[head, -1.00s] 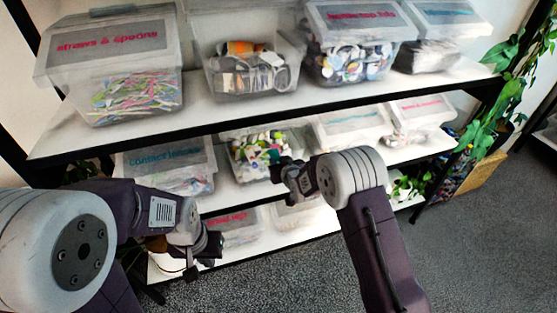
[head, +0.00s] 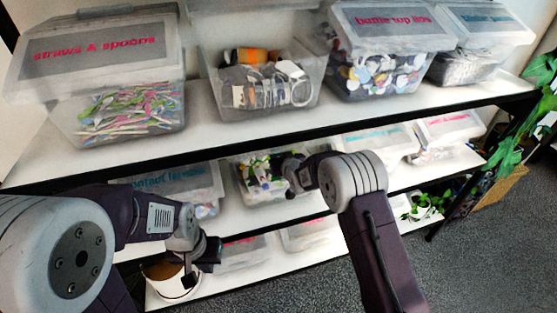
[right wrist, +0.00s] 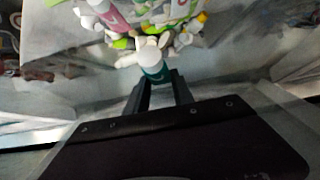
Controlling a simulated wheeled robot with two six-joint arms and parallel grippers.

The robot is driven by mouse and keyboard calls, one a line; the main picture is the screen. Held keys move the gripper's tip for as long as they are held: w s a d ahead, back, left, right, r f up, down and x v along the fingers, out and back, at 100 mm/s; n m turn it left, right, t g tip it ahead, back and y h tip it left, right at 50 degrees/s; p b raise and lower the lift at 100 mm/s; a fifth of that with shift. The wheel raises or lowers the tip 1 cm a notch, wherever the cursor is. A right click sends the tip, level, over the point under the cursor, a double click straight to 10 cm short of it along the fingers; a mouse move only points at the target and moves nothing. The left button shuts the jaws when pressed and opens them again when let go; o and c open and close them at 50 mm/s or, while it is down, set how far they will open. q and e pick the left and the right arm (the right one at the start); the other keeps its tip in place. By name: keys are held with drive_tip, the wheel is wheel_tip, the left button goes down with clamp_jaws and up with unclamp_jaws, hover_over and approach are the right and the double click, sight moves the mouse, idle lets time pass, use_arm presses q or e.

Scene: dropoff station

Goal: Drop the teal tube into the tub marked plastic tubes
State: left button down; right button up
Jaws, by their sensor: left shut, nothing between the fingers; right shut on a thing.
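The teal tube (right wrist: 153,64), with a pale end, is held between the fingertips of my right gripper (right wrist: 158,82). In the head view my right gripper (head: 291,180) is at the right side of an open clear tub (head: 264,198) on the middle shelf; the tube cannot be made out there. White, green and pink tubes (right wrist: 140,20) fill this tub and lie just past the teal tube in the right wrist view. I cannot read a label on this tub. My left gripper (head: 203,262) is shut and empty, low in front of the shelves.
The top shelf holds a straws & spoons tub (head: 105,60), an open tub of tape rolls (head: 262,100) and a bottle top lids tub (head: 390,30). Lidded tubs (head: 165,182) flank the tubes tub. A pot (head: 172,282) stands low left; a plant (head: 515,130) is at right.

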drive_tip(key=shift+w+a, duration=0.1)
drive_tip(key=shift+w, duration=0.3)
drive_tip(key=shift+s, duration=0.1)
drive_tip(key=o, duration=1)
drive_tip(key=shift+o, duration=0.2)
drive_tip(key=b+v, duration=0.1)
drive_tip(key=v, duration=0.8)
